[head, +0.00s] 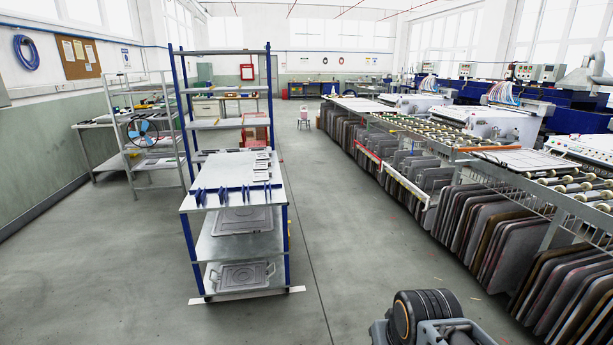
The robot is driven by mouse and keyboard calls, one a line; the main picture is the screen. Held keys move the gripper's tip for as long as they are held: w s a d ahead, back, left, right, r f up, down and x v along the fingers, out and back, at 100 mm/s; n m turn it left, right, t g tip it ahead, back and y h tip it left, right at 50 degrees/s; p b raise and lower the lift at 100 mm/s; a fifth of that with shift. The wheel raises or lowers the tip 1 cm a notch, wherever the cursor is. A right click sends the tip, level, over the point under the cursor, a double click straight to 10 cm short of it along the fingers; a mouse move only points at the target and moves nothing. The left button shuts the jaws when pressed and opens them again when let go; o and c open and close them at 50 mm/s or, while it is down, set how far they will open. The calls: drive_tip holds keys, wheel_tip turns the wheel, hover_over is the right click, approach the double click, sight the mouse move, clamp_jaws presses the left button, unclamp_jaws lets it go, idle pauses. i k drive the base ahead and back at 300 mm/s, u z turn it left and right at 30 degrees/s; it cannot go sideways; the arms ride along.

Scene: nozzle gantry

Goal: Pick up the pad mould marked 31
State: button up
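A flat grey mould plate (241,220) lies on the middle shelf of the blue-posted rack (287,235). A second grey plate with side handles (240,275) lies on the rack's bottom shelf. Several small pale pieces (261,165) lie in a row on the right of the rack's top deck. No number 31 can be read on any of them at this distance. Part of my arm (430,318) shows at the bottom right. My gripper is not in view.
Blue upright brackets (235,194) stand on the rack's top deck. A grey shelf unit (140,120) stands behind it at the left. A long roller conveyor (480,150) with many stored plates beneath lines the right. The aisle floor (345,230) between is clear.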

sight(259, 165)
drive_tip(key=z, duration=0.7)
drive_tip(key=i, duration=2.55)
drive_tip(key=u, duration=0.2)
drive_tip(key=i, duration=1.65)
drive_tip(key=u, duration=1.7)
drive_tip(key=i, duration=0.9)
drive_tip(key=u, duration=0.6)
